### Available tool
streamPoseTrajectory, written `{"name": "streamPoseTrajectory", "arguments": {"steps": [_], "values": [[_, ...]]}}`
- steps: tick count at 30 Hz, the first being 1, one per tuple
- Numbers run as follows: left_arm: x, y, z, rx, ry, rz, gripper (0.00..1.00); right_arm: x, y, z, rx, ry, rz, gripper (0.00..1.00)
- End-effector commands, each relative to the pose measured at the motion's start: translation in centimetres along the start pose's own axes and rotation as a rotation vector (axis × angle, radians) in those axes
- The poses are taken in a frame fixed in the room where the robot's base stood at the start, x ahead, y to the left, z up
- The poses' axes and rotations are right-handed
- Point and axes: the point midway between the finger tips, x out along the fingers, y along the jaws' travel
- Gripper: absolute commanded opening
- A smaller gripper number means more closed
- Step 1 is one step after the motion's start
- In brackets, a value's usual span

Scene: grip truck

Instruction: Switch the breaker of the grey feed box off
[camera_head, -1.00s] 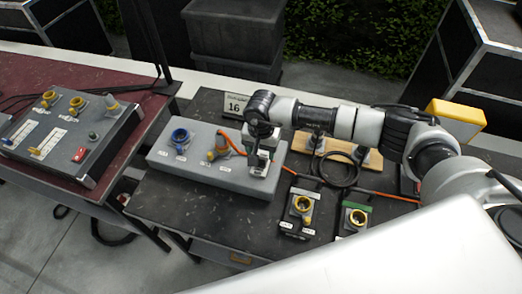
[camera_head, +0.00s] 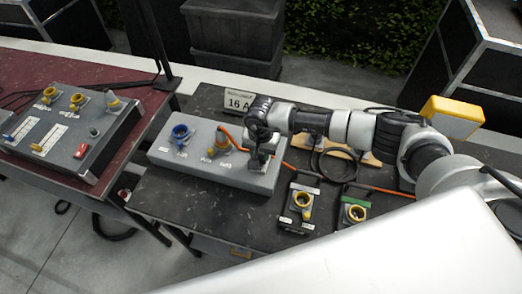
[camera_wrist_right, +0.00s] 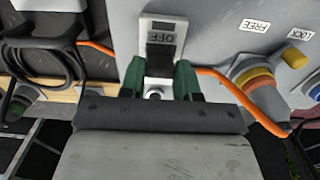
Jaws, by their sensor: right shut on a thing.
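The grey feed box (camera_head: 190,168) lies on the dark table, with a blue socket and a yellow-and-grey connector on top. My right gripper (camera_head: 259,163) is over its right end and hides the breaker in the head view. In the right wrist view the breaker plate (camera_wrist_right: 173,22) shows an OFF label, upside down in the picture. The green fingers of my right gripper (camera_wrist_right: 159,82) stand on either side of the black breaker lever (camera_wrist_right: 159,66) and are shut on it. The OFF label is just above the lever in that picture. My left gripper is not in view.
An orange cable (camera_head: 384,190) runs from the connector past my right gripper. A 16 A sign (camera_head: 239,100) stands behind. Another panel box (camera_head: 70,140) sits on the red table at left.

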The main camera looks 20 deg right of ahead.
Motion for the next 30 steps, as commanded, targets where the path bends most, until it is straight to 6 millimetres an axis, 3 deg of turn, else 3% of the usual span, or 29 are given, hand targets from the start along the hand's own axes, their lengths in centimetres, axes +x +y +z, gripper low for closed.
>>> {"name": "streamPoseTrajectory", "arguments": {"steps": [12,24,25,30], "values": [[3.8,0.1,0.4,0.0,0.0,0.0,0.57,0.7,-0.1,1.6,-0.006,0.324,-0.002,0.08],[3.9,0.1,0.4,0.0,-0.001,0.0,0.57,0.4,-0.1,1.9,-0.001,0.366,-0.002,0.08],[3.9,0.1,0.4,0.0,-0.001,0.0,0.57,0.4,-0.1,1.9,-0.001,0.366,-0.002,0.35],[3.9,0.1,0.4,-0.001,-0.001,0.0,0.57,0.4,-0.1,1.8,-0.001,0.366,-0.002,0.57]]}}
